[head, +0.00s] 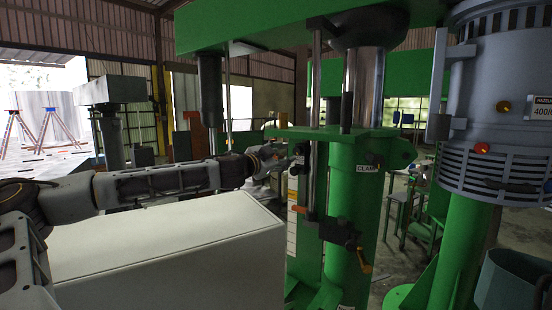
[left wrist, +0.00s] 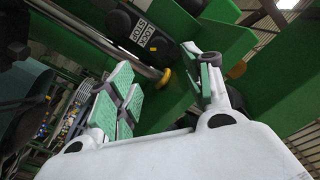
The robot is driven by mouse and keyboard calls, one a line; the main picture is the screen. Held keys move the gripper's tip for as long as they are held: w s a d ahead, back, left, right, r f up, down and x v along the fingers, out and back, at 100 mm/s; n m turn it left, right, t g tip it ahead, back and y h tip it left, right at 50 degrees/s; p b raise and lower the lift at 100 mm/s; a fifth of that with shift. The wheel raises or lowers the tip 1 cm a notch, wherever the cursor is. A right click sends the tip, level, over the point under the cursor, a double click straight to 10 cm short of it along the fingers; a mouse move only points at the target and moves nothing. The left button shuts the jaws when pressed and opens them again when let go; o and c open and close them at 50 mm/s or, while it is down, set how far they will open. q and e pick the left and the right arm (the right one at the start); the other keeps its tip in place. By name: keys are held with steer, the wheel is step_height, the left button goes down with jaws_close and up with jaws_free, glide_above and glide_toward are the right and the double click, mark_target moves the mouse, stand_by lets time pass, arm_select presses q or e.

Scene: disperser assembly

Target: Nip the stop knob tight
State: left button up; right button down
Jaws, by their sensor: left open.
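My left gripper (head: 287,160) is open beside the green machine's vertical rod (head: 313,150). In the left wrist view, the open left gripper (left wrist: 162,88) has green-padded fingers with nothing held between them. A yellow round piece (left wrist: 163,78) shows beyond the gap, at the end of a metal rod (left wrist: 100,40); I cannot tell whether it is the stop knob. A black part with a STOP LOCK label (left wrist: 143,38) lies beside that rod.
A large pale box (head: 170,250) stands in front, below my left arm. A green column (head: 352,195) with a CLAMP label stands right of the rod. A grey motor housing (head: 495,110) is at the right. Green plates border the gripper closely.

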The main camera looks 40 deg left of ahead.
arm_select(q)
steer(key=shift+s, duration=1.05)
steer(key=shift+s, duration=0.1)
stand_by(0.4)
